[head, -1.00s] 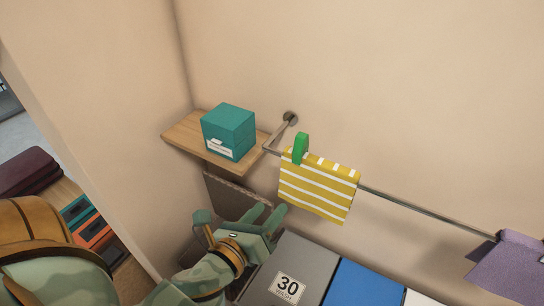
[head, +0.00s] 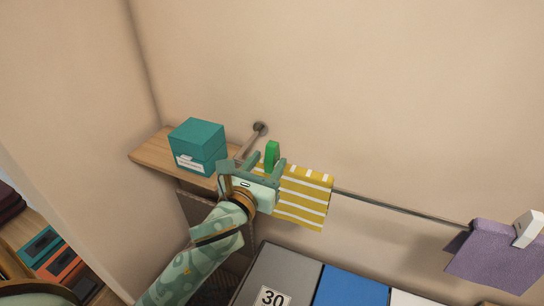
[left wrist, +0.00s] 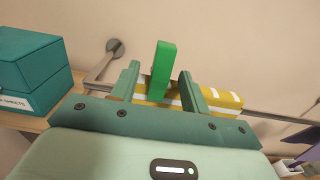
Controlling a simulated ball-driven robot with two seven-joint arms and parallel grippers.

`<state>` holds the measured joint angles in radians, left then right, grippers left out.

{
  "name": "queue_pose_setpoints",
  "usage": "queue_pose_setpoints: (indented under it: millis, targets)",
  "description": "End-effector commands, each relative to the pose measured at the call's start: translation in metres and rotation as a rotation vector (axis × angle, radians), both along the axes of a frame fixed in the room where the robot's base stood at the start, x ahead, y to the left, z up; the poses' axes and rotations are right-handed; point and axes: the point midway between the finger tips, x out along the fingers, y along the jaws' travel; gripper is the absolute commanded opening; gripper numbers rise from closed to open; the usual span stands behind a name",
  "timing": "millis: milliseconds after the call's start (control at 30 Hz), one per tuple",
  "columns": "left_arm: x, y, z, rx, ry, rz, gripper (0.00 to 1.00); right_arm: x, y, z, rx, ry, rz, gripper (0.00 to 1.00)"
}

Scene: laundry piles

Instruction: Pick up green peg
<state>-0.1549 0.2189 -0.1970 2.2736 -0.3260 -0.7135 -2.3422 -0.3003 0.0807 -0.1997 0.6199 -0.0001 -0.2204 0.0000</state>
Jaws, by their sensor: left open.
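The green peg (head: 272,154) stands upright, clipped on the rail over the left end of a yellow and white striped cloth (head: 305,196). My left gripper (head: 264,166) is open, right in front of the peg. In the left wrist view the green peg (left wrist: 161,70) shows between the two open fingers (left wrist: 158,85), with a gap visible on each side. The peg's lower part is partly hidden by the gripper in the head view. My right gripper is in neither view.
A teal box (head: 197,146) sits on a wooden shelf (head: 150,155) to the left. The metal rail (head: 400,208) runs right to a purple cloth (head: 495,258) with a white peg (head: 528,229). Grey and blue (head: 352,288) surfaces lie below.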

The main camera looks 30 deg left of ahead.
Motion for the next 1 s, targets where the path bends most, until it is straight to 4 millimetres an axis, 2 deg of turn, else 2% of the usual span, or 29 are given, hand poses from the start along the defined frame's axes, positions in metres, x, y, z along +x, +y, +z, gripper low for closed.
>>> queue_pose_setpoints:
  millis: [133, 233, 500, 533, 600, 700, 1000]
  targets:
    - [0.026, 0.0, 0.008, -0.004, -0.002, 0.002, 0.45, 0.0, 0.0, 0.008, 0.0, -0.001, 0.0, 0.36]
    - [0.039, 0.001, 0.006, -0.003, -0.002, 0.0, 0.45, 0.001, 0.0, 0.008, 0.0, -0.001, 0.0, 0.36]
    - [0.044, 0.002, 0.005, 0.0, -0.001, 0.0, 0.45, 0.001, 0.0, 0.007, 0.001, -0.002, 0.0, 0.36]
    - [0.044, 0.002, 0.005, 0.0, -0.001, 0.0, 0.43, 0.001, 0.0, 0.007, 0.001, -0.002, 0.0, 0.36]
    - [0.044, 0.002, 0.005, 0.0, -0.001, 0.0, 0.23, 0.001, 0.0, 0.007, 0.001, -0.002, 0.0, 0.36]
    - [0.044, 0.002, 0.005, -0.001, 0.0, 0.0, 0.0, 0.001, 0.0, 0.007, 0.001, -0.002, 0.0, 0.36]
    - [0.044, 0.002, 0.005, 0.0, 0.0, 0.0, 0.0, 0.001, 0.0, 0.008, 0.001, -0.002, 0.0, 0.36]
